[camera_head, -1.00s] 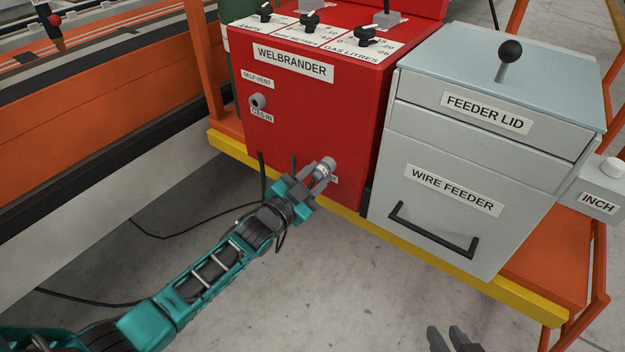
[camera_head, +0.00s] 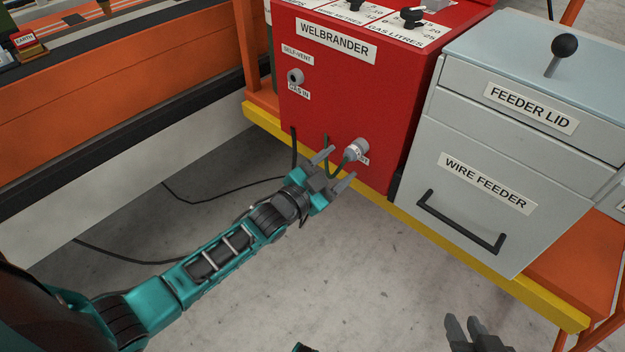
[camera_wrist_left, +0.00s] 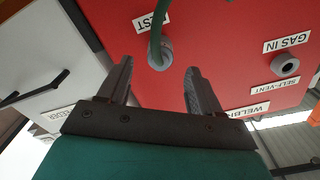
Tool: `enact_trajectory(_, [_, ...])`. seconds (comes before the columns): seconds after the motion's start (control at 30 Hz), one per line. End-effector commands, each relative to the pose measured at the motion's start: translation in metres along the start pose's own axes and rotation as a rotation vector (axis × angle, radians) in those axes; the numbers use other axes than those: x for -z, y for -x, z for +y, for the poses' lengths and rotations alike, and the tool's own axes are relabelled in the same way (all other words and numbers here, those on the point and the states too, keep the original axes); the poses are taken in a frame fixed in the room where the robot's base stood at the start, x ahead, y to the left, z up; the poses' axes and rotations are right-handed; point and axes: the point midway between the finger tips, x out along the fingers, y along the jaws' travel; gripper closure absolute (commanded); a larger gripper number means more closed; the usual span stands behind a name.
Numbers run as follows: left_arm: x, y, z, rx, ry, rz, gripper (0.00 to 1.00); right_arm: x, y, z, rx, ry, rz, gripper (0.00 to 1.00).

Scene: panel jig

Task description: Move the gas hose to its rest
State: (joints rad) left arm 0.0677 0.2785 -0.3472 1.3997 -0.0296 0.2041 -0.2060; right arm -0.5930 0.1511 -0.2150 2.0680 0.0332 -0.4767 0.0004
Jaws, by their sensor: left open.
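The gas hose is green, and its grey end fitting (camera_head: 357,150) sits on the lower port of the red welder panel. In the left wrist view the hose (camera_wrist_left: 155,40) runs from the fitting (camera_wrist_left: 166,54), beside a label (camera_wrist_left: 153,18) reading "EST", its first letter hidden. The GAS IN port (camera_head: 295,77) at upper left has no hose on it. My left gripper (camera_head: 341,165) is open, with its fingers short of the fitting and nothing between them. My right gripper (camera_head: 472,328) shows only its fingers at the bottom edge; its opening is unclear.
The red welder (camera_head: 330,105) and grey wire feeder (camera_head: 475,170) stand on a cart with a yellow edge (camera_head: 440,245). The feeder has a black handle (camera_head: 460,225). Dark cables (camera_head: 220,197) cross the floor. The floor before the cart is clear.

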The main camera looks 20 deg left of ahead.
Motion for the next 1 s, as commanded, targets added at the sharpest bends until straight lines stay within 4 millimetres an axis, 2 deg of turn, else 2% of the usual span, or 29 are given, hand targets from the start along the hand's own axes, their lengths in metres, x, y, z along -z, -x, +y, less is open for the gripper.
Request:
enact_trajectory(0.03, [0.002, 0.013, -0.001, -0.002, -0.001, -0.004, 0.35, 0.005, 0.004, 0.000, 0.000, 0.000, 0.000, 0.69])
enact_trajectory(0.2, [0.001, 0.048, -0.001, -0.002, -0.001, -0.004, 0.35, 0.012, 0.008, -0.001, 0.000, 0.000, 0.000, 0.69])
enact_trajectory(0.4, [0.001, 0.077, -0.001, -0.001, -0.001, -0.002, 0.35, 0.016, 0.011, -0.001, 0.000, 0.000, 0.001, 0.69])
enact_trajectory(0.6, [0.001, 0.088, -0.001, 0.000, -0.001, 0.001, 0.35, 0.017, 0.011, -0.001, 0.000, 0.000, 0.001, 0.69])
enact_trajectory(1.0, [0.001, 0.088, 0.000, 0.000, -0.001, 0.001, 0.35, 0.017, 0.011, -0.001, 0.000, 0.000, 0.001, 0.69])
